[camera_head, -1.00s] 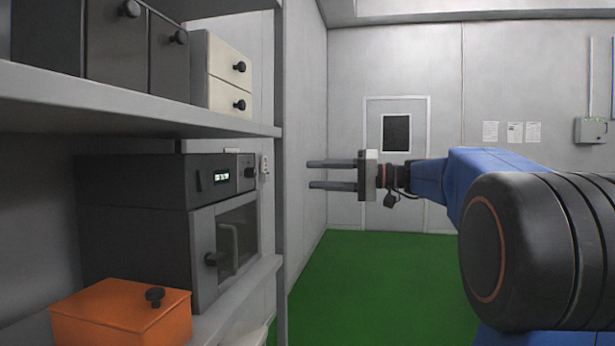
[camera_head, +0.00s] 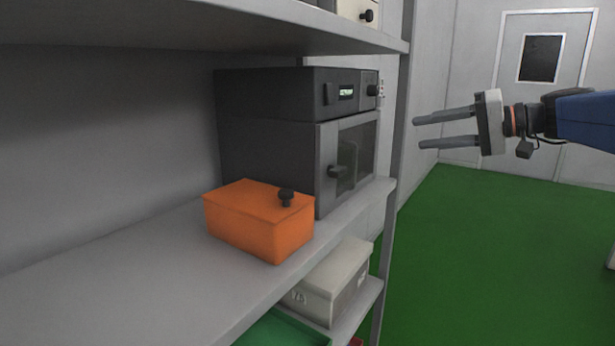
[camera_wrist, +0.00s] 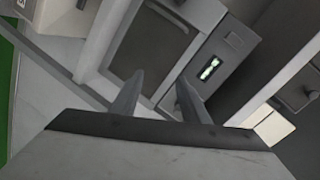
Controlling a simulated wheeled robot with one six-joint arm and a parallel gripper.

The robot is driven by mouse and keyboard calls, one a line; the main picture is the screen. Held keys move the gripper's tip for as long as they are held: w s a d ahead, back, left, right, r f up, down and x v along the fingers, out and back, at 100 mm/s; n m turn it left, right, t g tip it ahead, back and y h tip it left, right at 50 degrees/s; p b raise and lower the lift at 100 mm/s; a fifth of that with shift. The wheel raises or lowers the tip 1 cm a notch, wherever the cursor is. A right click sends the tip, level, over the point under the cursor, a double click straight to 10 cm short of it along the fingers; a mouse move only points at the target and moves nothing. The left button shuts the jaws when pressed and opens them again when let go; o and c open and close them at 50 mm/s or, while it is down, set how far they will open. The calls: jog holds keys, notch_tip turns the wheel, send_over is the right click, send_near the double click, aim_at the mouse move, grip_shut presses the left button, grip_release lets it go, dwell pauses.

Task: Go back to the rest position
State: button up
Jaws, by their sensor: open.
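My gripper (camera_head: 428,131) is at the right in the head view, in free air to the right of the shelf post. Its two long fingers point left toward the shelf and stand apart with nothing between them. In the wrist view my gripper (camera_wrist: 158,92) shows both fingers apart and empty, with the dark oven behind them. The dark oven (camera_head: 265,150) with a lit display stands on the middle shelf; its door is shut. The fingers look clear of the oven and the post.
An orange box (camera_head: 240,222) with a black knob sits on the middle shelf (camera_head: 120,285). A white bin (camera_head: 325,290) and a green bin (camera_head: 280,332) are on the shelf below. The shelf post (camera_head: 402,120) stands left of my gripper. The green floor (camera_head: 480,260) is clear; a door (camera_head: 570,60) is behind.

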jog(key=s+a+f+g+h, duration=0.2)
jog(key=s+a+f+h, duration=0.1)
jog(key=s+f, duration=0.5)
jog(key=s+a+f+g+h, duration=0.2)
jog(key=s+a+f+h, duration=0.15)
jog(key=s+f, duration=0.55)
jog(key=s+d+f+n+h, duration=0.1)
jog(key=s+d+f+h, duration=0.1)
jog(key=s+f, duration=0.4)
jog(key=s+d+f+n+h, duration=0.1)
jog(key=s+d+f+h, duration=0.2)
jog(key=f, duration=0.8)
jog(key=s, duration=0.2)
jog(key=shift+s+d+f+h, duration=0.35)
jog(key=shift+d+f, duration=0.05)
